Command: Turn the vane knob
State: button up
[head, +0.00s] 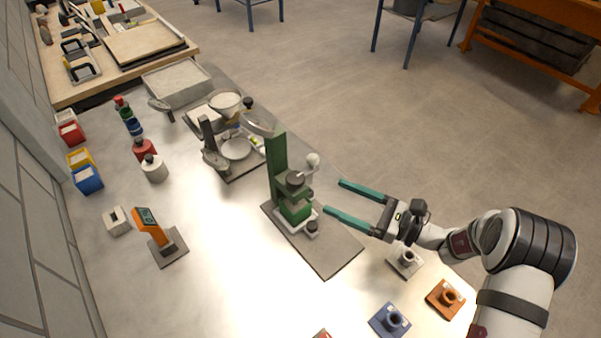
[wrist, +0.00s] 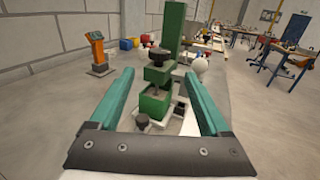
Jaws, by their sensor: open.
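A green press-like device (head: 277,165) stands on a grey base plate (head: 335,255). A dark round knob (head: 295,178) tops its short column, and it also shows in the wrist view (wrist: 158,53). A smaller dark knob (head: 312,227) sits low at its front, also in the wrist view (wrist: 141,125). I cannot tell which one is the vane knob. A white ball (head: 313,160) is on the device's side. My gripper (head: 336,196) is open and empty, to the right of the device, its teal fingers pointing at it. In the wrist view the column lies between the fingers (wrist: 159,76).
A balance-like stand with a white bowl (head: 225,104) is behind the device. An orange meter (head: 150,222) stands to the left.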

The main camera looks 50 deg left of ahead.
aim_at(299, 186)
jog(key=x, duration=1.1)
jog(key=shift+s+a, duration=0.15)
jog(key=shift+a, duration=0.05)
grip_shut()
jog(key=shift+t, duration=0.3)
jog(key=m+t+y, duration=0.1)
jog(key=m+t, duration=0.2)
jog(key=t, duration=0.1)
jog(key=shift+s, duration=0.1)
jog(key=shift+r+m+t, duration=0.1)
jog(key=shift+m+t, duration=0.85)
jog(key=shift+t, duration=0.55)
jog(key=shift+m+t, duration=0.95)
jog(key=shift+t, duration=0.55)
